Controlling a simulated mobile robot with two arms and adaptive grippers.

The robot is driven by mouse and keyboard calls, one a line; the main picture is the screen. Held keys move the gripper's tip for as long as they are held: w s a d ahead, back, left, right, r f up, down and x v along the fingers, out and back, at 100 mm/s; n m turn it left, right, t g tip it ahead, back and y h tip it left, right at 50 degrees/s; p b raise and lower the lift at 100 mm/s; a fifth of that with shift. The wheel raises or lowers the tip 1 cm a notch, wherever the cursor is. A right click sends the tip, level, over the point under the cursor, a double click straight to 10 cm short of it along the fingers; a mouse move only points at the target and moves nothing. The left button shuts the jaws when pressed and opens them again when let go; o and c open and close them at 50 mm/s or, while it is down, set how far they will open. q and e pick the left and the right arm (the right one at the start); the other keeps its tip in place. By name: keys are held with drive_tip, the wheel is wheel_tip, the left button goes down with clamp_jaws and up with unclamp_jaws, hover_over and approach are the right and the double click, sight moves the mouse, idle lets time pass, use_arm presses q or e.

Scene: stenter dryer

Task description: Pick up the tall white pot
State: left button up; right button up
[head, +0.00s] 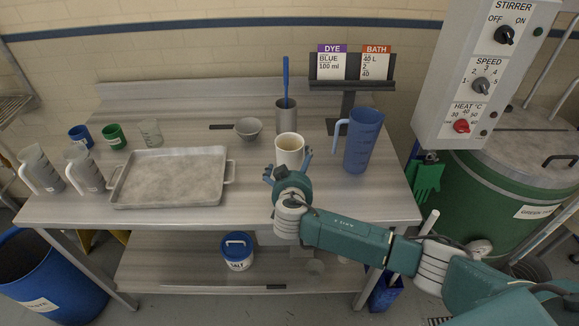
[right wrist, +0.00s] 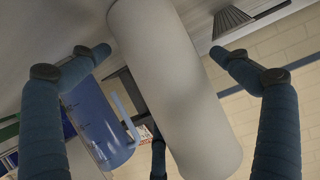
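The tall white pot (head: 289,148) stands upright on the steel table (head: 60,211), right of the tray, with its open rim showing in the head view. In the right wrist view the pot (right wrist: 172,85) fills the middle as a pale cylinder. My right gripper (head: 288,166) is at the near side of the pot, and the arm hides the pot's lower part. In the right wrist view its fingers (right wrist: 163,52) are spread wide on both sides of the pot, with gaps visible, so it is open. My left gripper is not in view.
A blue measuring jug (head: 362,140) stands close right of the pot. A grey cylinder with a blue tool (head: 286,115) and a grey bowl (head: 249,128) are behind it. A large metal tray (head: 170,178) lies left. The sign stand (head: 350,85) is at the back.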

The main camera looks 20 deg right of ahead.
drive_tip(key=c, duration=1.3)
drive_tip(key=shift+r, duration=0.1)
drive_tip(key=shift+c, duration=1.1)
